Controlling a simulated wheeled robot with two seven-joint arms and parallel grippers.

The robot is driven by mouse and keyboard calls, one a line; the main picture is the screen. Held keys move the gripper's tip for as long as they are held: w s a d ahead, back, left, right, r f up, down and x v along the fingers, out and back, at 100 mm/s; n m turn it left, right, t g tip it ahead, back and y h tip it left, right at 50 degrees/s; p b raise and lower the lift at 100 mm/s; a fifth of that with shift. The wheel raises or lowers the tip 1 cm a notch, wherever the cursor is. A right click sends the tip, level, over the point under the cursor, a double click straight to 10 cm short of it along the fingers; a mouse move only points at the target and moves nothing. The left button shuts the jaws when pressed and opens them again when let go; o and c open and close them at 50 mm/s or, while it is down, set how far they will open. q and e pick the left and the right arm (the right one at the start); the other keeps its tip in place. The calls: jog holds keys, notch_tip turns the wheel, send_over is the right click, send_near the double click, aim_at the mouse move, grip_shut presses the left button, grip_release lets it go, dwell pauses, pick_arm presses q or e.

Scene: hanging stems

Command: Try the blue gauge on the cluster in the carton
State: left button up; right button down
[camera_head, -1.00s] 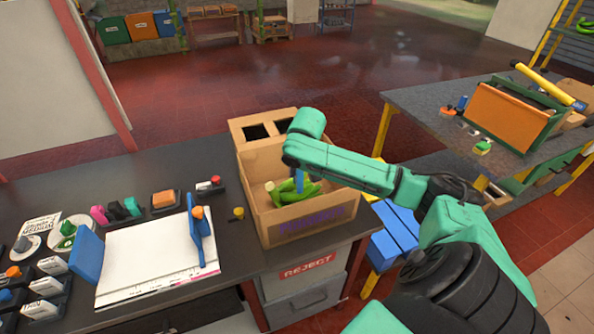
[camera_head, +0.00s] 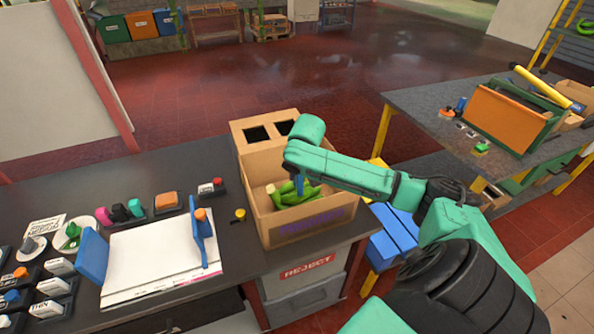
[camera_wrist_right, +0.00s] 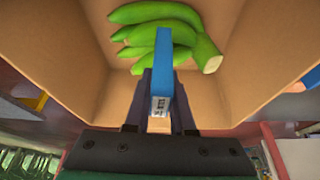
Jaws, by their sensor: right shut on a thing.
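A cluster of green bananas (camera_head: 293,193) lies in the open cardboard carton (camera_head: 298,226); it also shows in the right wrist view (camera_wrist_right: 150,28). My right gripper (camera_wrist_right: 160,98) reaches down into the carton and is shut on the blue gauge (camera_wrist_right: 163,60). The gauge's far end lies over or against the fingers of the cluster; I cannot tell whether it touches. In the head view only a small blue part of the gauge (camera_head: 299,184) shows under my wrist. My left gripper is out of view.
The carton stands on the dark table (camera_head: 180,170), with two square openings at its back. Left of it are a white paper pad (camera_head: 155,255), an orange block (camera_head: 166,200) and a small yellow item (camera_head: 239,214). A side bench (camera_head: 440,120) stands at the right.

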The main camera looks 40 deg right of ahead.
jog(key=shift+f+b, duration=0.55)
jog(key=shift+f, duration=1.2)
dwell(1.2)
jog(key=shift+a+f, duration=0.1)
jog(key=shift+f, duration=0.05)
dwell(1.4)
notch_tip(320, 180, up, 6)
jog(key=p, duration=0.7)
jog(key=shift+r, duration=1.35)
